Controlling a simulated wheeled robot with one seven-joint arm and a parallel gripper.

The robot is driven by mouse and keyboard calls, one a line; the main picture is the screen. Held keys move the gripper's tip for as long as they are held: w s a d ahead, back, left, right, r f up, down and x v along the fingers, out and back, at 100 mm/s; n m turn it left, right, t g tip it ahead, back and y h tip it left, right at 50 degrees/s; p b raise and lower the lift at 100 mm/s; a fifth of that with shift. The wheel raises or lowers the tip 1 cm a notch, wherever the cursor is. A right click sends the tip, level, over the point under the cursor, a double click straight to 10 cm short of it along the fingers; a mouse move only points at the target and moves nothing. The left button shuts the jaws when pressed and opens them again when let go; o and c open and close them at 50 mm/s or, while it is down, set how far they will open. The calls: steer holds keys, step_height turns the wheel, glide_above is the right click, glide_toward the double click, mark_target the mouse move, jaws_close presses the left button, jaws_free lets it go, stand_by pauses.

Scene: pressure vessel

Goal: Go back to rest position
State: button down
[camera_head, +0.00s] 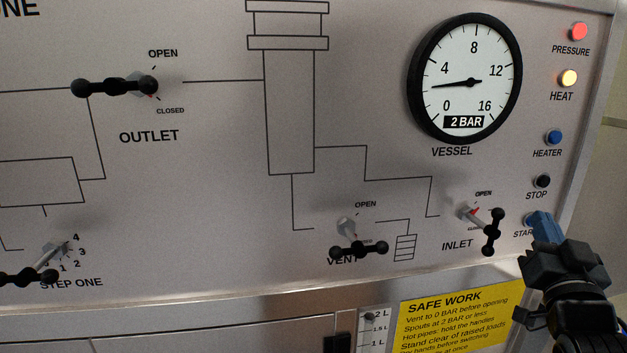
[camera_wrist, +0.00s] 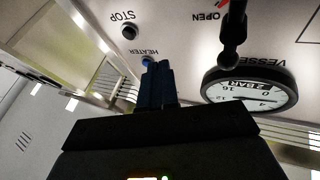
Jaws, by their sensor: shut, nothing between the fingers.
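My gripper (camera_head: 541,224) is at the lower right of the panel in the head view, its blue fingers shut and empty. The fingertips overlap the START label and hide the start button, if one is there. I cannot tell whether they touch the panel. In the wrist view the shut blue fingers (camera_wrist: 157,82) point towards the panel, just below the blue heater button (camera_wrist: 147,61) in the upside-down picture. The black stop button (camera_head: 542,181) is just above the fingers in the head view.
The inlet handle (camera_head: 493,231) sticks out close left of my gripper. The vent handle (camera_head: 358,249) and outlet handle (camera_head: 115,87) stand further left. The vessel gauge (camera_head: 465,78) reads 2 BAR. The pressure lamp (camera_head: 578,31) is red; the heat lamp (camera_head: 568,78) glows yellow. A yellow sign (camera_head: 455,322) lies below.

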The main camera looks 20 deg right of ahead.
steer(key=s+a+f+n+y, duration=0.35)
steer(key=a+f, duration=0.35)
steer(key=a, duration=0.3)
steer(key=s+a+f+n+y, duration=0.2)
steer(key=s+a+f+y, duration=0.25)
steer(key=a+f, duration=0.35)
steer(key=s+a+n+g+y, duration=0.1)
steer(key=s+a+n+y, duration=0.1)
steer(key=s+a, duration=0.4)
steer(key=s+a+f+n+g+y, duration=0.1)
steer(key=s+a+y, duration=0.3)
steer(key=s, duration=0.9)
steer(key=a+n, duration=0.1)
steer(key=a, duration=0.2)
steer(key=shift+s+f, duration=0.2)
steer(key=shift+s, duration=0.2)
